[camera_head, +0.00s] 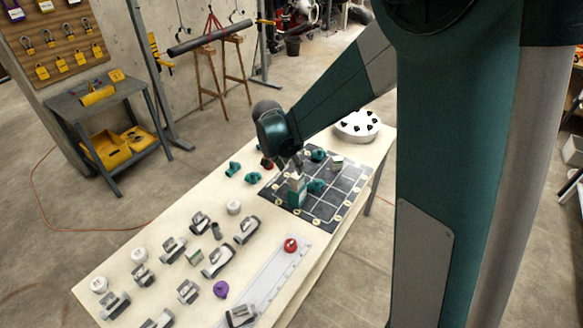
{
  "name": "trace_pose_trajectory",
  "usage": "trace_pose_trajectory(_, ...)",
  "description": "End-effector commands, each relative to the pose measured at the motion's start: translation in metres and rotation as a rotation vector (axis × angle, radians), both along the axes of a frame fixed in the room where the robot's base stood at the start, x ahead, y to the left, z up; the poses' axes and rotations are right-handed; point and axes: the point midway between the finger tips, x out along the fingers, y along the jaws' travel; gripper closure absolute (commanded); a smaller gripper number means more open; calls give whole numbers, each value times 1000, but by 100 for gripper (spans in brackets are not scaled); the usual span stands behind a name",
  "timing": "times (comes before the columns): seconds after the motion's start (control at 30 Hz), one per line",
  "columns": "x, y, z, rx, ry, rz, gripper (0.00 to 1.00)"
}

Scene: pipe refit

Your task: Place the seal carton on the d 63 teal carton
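My gripper (297,172) points down over the dark gridded mat on the table. Directly under it is a small upright stack: a pale carton (296,184), which looks like the seal carton, above a teal carton (296,199). The pale carton appears to rest on the teal one, but a small gap between them cannot be ruled out. My fingertips are at the top of the pale carton. They are too small and dark to tell whether they grip it or are open around it.
The gridded mat (325,209) also holds teal fittings (316,186) and a small box (337,162). A round white carousel (357,126) stands behind. Several grey clamps (218,261), white caps (234,207) and a purple part (221,289) crowd the table's near left.

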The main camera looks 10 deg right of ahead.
Motion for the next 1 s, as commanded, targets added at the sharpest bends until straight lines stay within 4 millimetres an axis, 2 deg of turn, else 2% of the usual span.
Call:
trace_pose_trajectory(0.67, -1, 0, 2, 0, 0, 4, 64)
trace_pose_trajectory(0.87, -10, -4, 14, 4, -2, 29, 64)
trace_pose_trajectory(1.0, -23, -9, 31, 8, -4, 65, 64)
